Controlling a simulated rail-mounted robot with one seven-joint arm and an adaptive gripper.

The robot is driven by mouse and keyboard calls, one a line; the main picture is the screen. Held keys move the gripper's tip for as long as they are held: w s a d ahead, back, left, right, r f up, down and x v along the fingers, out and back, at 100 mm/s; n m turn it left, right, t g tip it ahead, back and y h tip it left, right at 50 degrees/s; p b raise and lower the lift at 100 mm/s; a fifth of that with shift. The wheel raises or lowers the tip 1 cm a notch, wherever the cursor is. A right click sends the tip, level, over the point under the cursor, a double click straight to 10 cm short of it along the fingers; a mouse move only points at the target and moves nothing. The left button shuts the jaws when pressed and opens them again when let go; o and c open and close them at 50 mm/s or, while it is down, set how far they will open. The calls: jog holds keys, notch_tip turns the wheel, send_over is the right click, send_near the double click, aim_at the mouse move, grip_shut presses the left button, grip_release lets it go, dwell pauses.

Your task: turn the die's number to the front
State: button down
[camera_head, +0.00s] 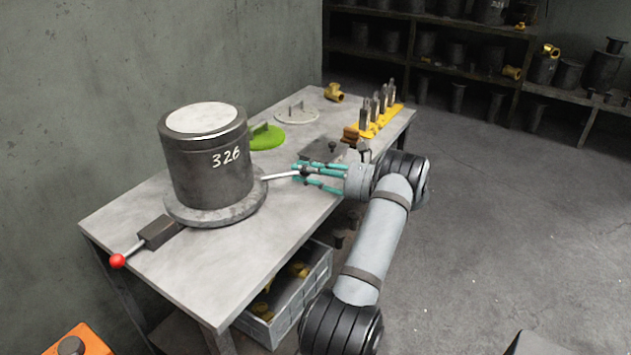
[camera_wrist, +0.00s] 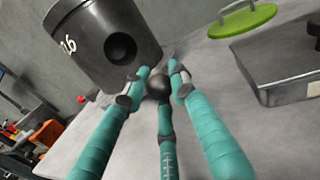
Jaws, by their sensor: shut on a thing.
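The die (camera_head: 200,168) is a dark, upright cylinder with a light top and a white "326" on its side. In the head view the number sits right of the middle of its visible side. The die stands on a round grey turntable (camera_head: 218,214) with a metal handle (camera_head: 280,176) pointing right. My gripper (camera_head: 305,172) has its teal fingers shut on the handle's end. In the wrist view the dark ball end (camera_wrist: 158,87) is between the fingers, and the die (camera_wrist: 104,48) shows part of the number at its left and a dark round hole.
A red-knobbed lever (camera_head: 118,260) on a dark block lies left of the turntable on the table (camera_head: 240,265). A green lid (camera_head: 267,137), a grey lid (camera_head: 297,113), a metal box (camera_head: 325,150) and a yellow rack (camera_head: 378,122) stand behind. A crate (camera_head: 300,308) is below.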

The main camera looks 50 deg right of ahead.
jog(key=shift+w+d+r, duration=0.15)
jog(key=shift+w+d, duration=0.4)
jog(key=shift+d, duration=0.3)
jog(key=c, duration=1.6)
grip_release()
jog(key=shift+o, duration=0.8)
jog(key=shift+a, duration=0.1)
jog(key=v, duration=1.2)
